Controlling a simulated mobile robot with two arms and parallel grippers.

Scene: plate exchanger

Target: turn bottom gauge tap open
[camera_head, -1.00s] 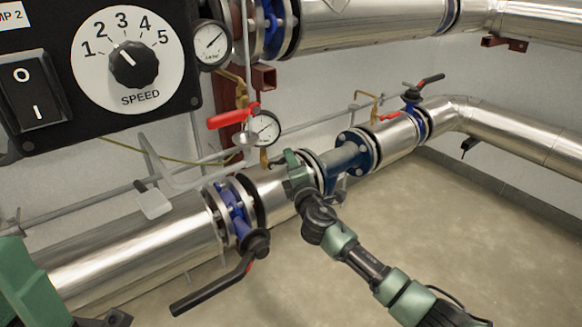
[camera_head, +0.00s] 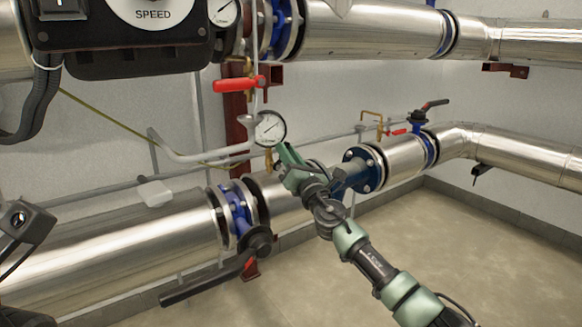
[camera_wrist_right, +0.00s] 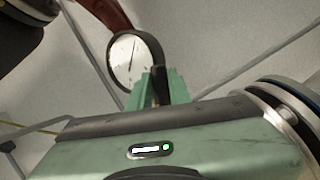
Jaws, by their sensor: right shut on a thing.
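The bottom gauge (camera_head: 269,129), a round white dial with a black rim, stands above the lower steel pipe. It also shows in the wrist view (camera_wrist_right: 130,60). Just below it is its brass gauge tap (camera_head: 268,160), mostly hidden by my right gripper. My green right gripper (camera_head: 280,156) is at this tap, just under the dial. In the wrist view its fingers (camera_wrist_right: 158,90) are close together around a dark narrow piece in front of the gauge, apparently the tap's handle. How far the handle is turned cannot be told. My left gripper is not clearly seen.
A red lever (camera_head: 238,84) sits up and left of the gauge. A blue valve with a long black handle (camera_head: 210,280) is on the lower pipe (camera_head: 120,255). A black control panel (camera_head: 125,45) hangs at upper left. The floor (camera_head: 440,250) at right is clear.

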